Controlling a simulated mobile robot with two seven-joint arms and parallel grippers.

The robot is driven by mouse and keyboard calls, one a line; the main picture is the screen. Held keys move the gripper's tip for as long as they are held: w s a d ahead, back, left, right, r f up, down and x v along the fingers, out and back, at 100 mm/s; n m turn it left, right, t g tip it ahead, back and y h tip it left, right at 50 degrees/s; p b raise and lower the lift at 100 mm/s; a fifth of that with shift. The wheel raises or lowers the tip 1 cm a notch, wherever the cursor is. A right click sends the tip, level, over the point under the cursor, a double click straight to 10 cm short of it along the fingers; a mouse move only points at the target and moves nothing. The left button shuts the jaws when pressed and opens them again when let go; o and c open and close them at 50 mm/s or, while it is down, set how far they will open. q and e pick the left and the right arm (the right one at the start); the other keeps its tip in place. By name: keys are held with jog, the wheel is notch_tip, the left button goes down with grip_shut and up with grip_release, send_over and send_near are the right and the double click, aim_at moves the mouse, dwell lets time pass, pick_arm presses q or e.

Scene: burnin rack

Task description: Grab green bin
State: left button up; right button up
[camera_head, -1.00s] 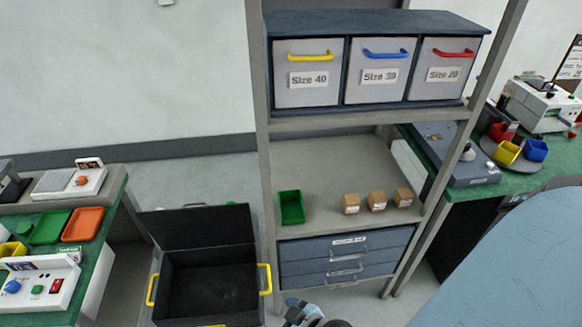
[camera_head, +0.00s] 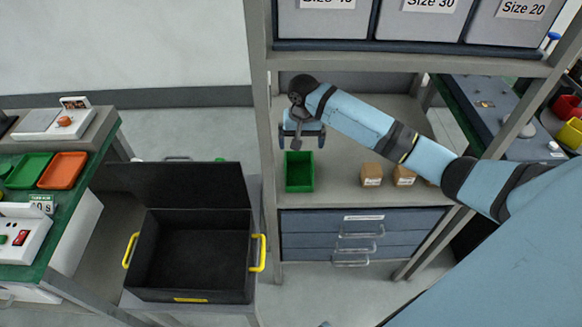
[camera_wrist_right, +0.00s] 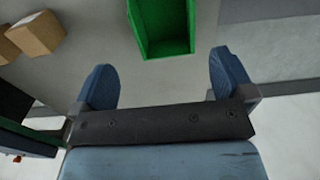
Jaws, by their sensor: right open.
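The green bin (camera_head: 299,172) is a small open box on the middle shelf of the rack, near its left post. My right arm reaches in from the right, and its gripper (camera_head: 302,138) hangs just above and behind the bin's top edge in the head view. In the right wrist view the two blue fingers of the gripper (camera_wrist_right: 167,78) are wide apart with nothing between them. The green bin (camera_wrist_right: 165,48) lies just beyond the fingertips, roughly centred between them and apart from them. My left gripper is not in view.
Several small cardboard boxes (camera_head: 371,174) stand to the right on the same shelf (camera_head: 335,190). Labelled drawers (camera_head: 325,22) sit above, and blue drawers (camera_head: 310,238) below. A black crate (camera_head: 195,255) with yellow handles stands open at the left. The rack's left post (camera_head: 262,150) is close to the bin.

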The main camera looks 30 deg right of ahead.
notch_tip(320, 180, down, 2)
jog(key=w, duration=0.1)
send_over(299, 175)
jog(key=f, duration=0.5)
jog(key=shift+s+a+f+b, duration=0.1)
jog(key=shift+s+f+b, duration=0.15)
jog(key=shift+f+b, duration=0.1)
jog(key=shift+f, duration=0.45)
jog(key=f, duration=0.4)
jog(key=shift+w+f+b, duration=0.2)
jog(key=shift+f+b, duration=0.05)
jog(key=shift+b, duration=0.1)
jog(key=shift+f, duration=0.15)
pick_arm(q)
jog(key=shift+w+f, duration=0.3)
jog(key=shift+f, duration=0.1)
pick_arm(e)
jog(key=c, duration=0.7)
